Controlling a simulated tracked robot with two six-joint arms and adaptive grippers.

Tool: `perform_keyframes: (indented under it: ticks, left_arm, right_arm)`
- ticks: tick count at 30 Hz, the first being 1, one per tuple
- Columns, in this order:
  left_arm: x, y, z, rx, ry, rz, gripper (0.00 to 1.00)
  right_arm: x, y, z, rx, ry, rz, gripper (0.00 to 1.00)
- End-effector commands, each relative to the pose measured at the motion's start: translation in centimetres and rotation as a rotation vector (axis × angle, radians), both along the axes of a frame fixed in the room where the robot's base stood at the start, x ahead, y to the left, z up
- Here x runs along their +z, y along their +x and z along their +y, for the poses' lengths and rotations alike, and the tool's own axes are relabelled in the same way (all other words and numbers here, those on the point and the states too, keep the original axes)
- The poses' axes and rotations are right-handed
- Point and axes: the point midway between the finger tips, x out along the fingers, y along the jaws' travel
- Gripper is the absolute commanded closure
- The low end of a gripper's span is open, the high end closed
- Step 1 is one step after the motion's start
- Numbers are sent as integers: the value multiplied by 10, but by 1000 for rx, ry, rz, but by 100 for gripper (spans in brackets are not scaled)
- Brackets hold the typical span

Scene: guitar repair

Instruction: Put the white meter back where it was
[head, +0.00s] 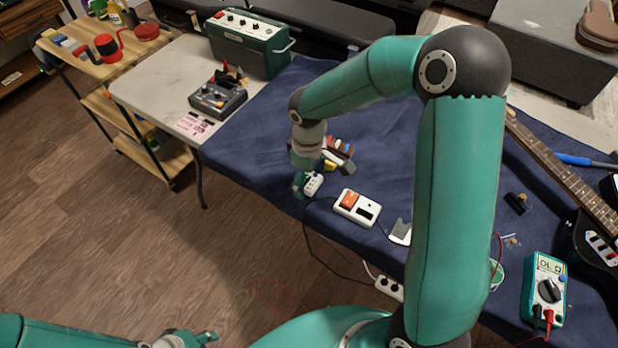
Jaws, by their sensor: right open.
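A white box with an orange panel and a dark window, which looks like the white meter (357,207), lies on the blue cloth (262,120) near the table's front edge. My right gripper (306,186) points down at the cloth's front edge, left of this box and apart from it. It is open. A small white piece with dark spots (314,183) is right beside its fingers; I cannot tell whether they touch it. My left gripper (205,337) is low at the bottom edge, over the floor, far from the box; its jaws are too small to judge.
A teal multimeter (545,290) and a guitar (565,175) lie at the right. A green amplifier (247,43) and a dark pedal-like device (218,98) stand at the back left. A dark cable (318,262) hangs off the front edge. The cloth's left part is clear.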

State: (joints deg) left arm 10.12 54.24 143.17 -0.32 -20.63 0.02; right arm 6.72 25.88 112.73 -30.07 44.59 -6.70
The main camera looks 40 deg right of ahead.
Motion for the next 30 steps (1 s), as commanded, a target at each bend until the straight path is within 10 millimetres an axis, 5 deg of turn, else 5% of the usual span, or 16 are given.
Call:
perform_keyframes:
  ticks: [19, 30]
  left_arm:
    - [9, 0, 0, 0, 0, 0, 69]
    - [10, 0, 0, 0, 0, 0, 69]
  right_arm:
    - [105, 3, 1, 0, -1, -3, 15]
    - [122, 3, 1, 0, 0, 1, 15]
